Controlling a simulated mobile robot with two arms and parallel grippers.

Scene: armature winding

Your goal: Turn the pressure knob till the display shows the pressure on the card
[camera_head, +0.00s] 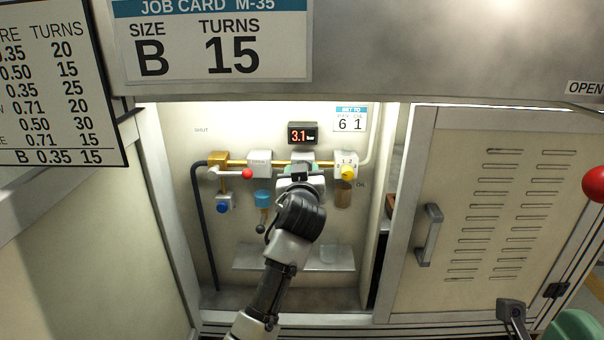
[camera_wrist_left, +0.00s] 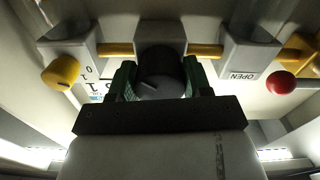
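The pressure knob (camera_wrist_left: 160,72) is dark and round with a pale pointer line, on a grey block on the brass pipe. My left gripper (camera_wrist_left: 160,88) has its green fingers on both sides of it, apparently touching. In the head view my left gripper (camera_head: 302,178) covers the knob. The display (camera_head: 303,133) above reads 3.1 in red. The small card (camera_head: 350,119) to its right shows 6 and 1 under a blue header; its smaller labels are too small to read surely.
A yellow knob (camera_head: 347,172) sits right of the left gripper. A red-ended lever (camera_head: 247,174), a blue knob (camera_head: 223,208) and a blue-topped part (camera_head: 263,198) lie to its left. A shelf (camera_head: 250,262) is below. A vented door (camera_head: 480,210) stands at right.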

